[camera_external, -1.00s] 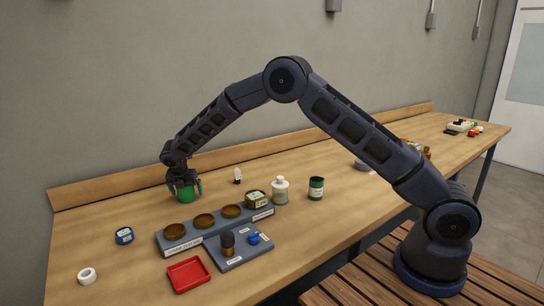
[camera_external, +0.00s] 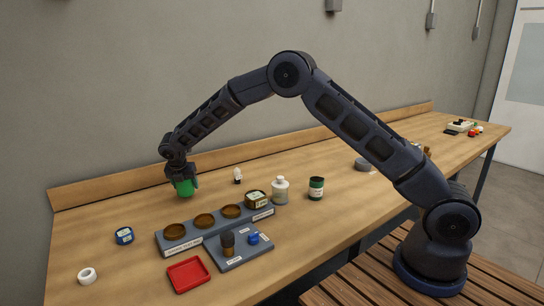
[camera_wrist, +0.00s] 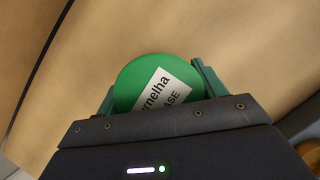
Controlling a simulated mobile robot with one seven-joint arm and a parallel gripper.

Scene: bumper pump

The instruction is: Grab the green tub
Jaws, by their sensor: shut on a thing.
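The green tub (camera_external: 184,188) is held in my gripper (camera_external: 182,186) near the back left of the bench, and it looks slightly above the wood. In the wrist view the tub's round green lid (camera_wrist: 145,80) shows a white label, partly readable as "rnelha" and "ASE". My gripper's fingers (camera_wrist: 158,88) press on the tub from both sides. The tub's lower part is hidden in the wrist view.
A grey rack (camera_external: 188,240) with round brown wells stands in front of the tub. A red tray (camera_external: 188,274) lies in front. The back ledge runs close behind.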

